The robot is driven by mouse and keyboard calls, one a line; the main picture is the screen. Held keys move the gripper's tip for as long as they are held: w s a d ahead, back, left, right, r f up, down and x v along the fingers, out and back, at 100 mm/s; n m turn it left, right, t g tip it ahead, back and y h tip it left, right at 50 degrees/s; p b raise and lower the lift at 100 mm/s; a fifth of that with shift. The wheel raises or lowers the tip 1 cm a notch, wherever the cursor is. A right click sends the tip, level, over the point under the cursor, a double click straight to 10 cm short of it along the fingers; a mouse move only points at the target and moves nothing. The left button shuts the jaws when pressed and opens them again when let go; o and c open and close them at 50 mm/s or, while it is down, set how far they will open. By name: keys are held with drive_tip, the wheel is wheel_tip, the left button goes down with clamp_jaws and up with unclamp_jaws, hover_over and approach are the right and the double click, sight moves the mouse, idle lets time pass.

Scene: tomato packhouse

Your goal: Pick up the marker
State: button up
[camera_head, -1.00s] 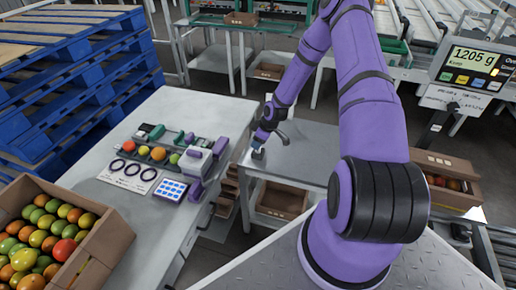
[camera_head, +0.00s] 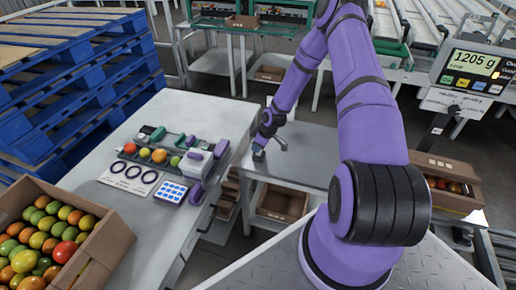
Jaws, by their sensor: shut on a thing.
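My gripper (camera_head: 259,156) is small and far off, at the end of my purple arm. It points down near the left edge of the grey side table (camera_head: 315,155), by the gap to the white work table. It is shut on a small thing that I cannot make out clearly. I cannot pick out a marker anywhere, so I cannot tell by sight whether that is the held thing. My wrist hides part of the table top behind it.
The white work table (camera_head: 130,225) holds a fruit sizing rack (camera_head: 160,157), a ring card (camera_head: 130,175) and a blue-dotted pad (camera_head: 172,192). A fruit carton (camera_head: 105,255) stands front left. Blue pallets (camera_head: 75,85) are stacked behind. A scale display (camera_head: 472,63) reads 1205 g.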

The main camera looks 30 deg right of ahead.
drive_tip(key=shift+r, duration=0.45)
drive_tip(key=r, duration=0.2)
drive_tip(key=shift+s+r, duration=0.3)
drive_tip(key=shift+r, duration=0.05)
drive_tip(key=s+a+r, duration=0.1)
drive_tip(key=s+a, duration=0.1)
drive_tip(key=s, duration=1.3)
drive_tip(key=shift+s+a+r, duration=0.1)
drive_tip(key=shift+r, duration=1.25)
drive_tip(key=shift+a+r, duration=0.1)
drive_tip(key=shift+r, duration=1.2)
